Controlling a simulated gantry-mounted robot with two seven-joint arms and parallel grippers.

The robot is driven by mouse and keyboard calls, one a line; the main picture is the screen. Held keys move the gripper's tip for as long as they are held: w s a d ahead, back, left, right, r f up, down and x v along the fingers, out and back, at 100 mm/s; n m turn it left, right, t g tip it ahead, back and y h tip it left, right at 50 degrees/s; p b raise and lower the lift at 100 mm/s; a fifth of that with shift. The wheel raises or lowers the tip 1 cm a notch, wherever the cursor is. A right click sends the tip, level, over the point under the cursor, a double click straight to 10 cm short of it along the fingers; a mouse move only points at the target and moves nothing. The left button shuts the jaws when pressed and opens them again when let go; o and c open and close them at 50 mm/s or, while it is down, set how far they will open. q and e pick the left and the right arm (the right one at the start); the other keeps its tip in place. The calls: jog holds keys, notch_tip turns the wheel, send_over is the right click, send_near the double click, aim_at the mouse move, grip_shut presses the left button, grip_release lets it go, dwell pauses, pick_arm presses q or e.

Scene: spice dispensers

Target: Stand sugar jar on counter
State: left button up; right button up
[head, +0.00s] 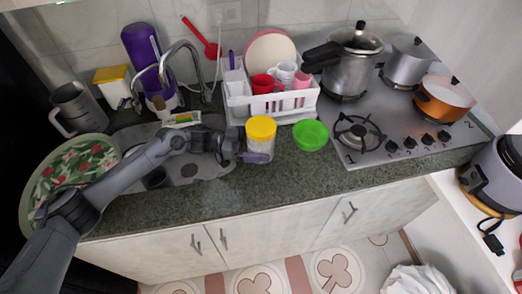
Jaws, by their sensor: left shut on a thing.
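The sugar jar (260,147) has a yellow lid (261,126) and a pale clear body. It looks upright at the counter's middle, left of a green bowl (310,134). My left gripper (254,157) reaches in from the left and is shut on the jar low on its body. The fingers partly cover the jar's lower part, so I cannot tell whether its base touches the counter (205,200). My right gripper is not in view.
A white dish rack (270,104) with cups stands just behind the jar. The stove (400,120) with pots is to the right. The sink, a large floral plate (50,170) and a grey mug (75,108) are to the left. The counter's front strip is clear.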

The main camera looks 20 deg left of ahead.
pick_arm(q)
jog(key=shift+d+f+p, duration=0.1)
jog(key=shift+f+p, duration=0.2)
jog(key=shift+f, duration=1.25)
jog(key=shift+f, duration=0.15)
jog(key=shift+f, duration=0.15)
jog(key=o, duration=1.3)
